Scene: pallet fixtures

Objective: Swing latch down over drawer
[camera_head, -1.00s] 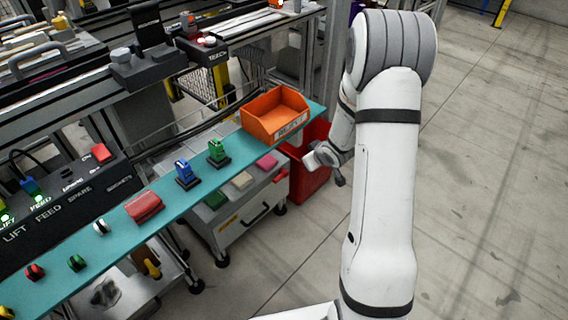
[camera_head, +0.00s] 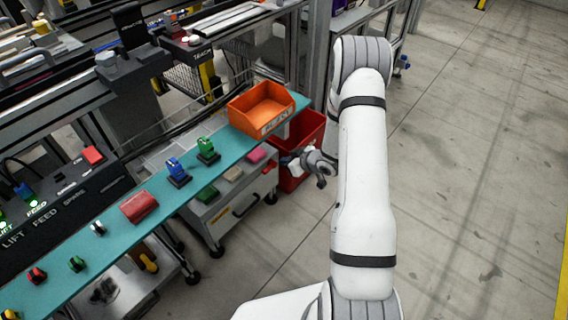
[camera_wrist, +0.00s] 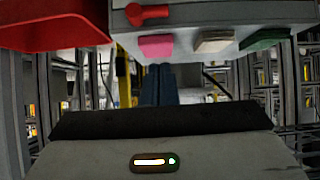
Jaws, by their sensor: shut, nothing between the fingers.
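The red latch (camera_wrist: 148,13) is a short lever with a round pivot on the grey front of the drawer cart (camera_wrist: 225,14). In the wrist view, which appears upside down, the lever lies about horizontal. The cart (camera_head: 233,205) stands under the teal shelf in the head view, with a dark drawer handle and a yellow label; I cannot make out the latch there. My gripper (camera_head: 289,160) is in front of the red bin, right of the cart. Its dark fingers (camera_wrist: 158,86) are together and empty in the wrist view, apart from the latch.
The red bin (camera_head: 297,158) stands beside the cart, close to my gripper; it fills the wrist view's upper left (camera_wrist: 55,28). An orange bin (camera_head: 262,108) sits on the teal shelf (camera_head: 225,150) above. Pink, beige and green blocks lie on the cart. Open floor lies right.

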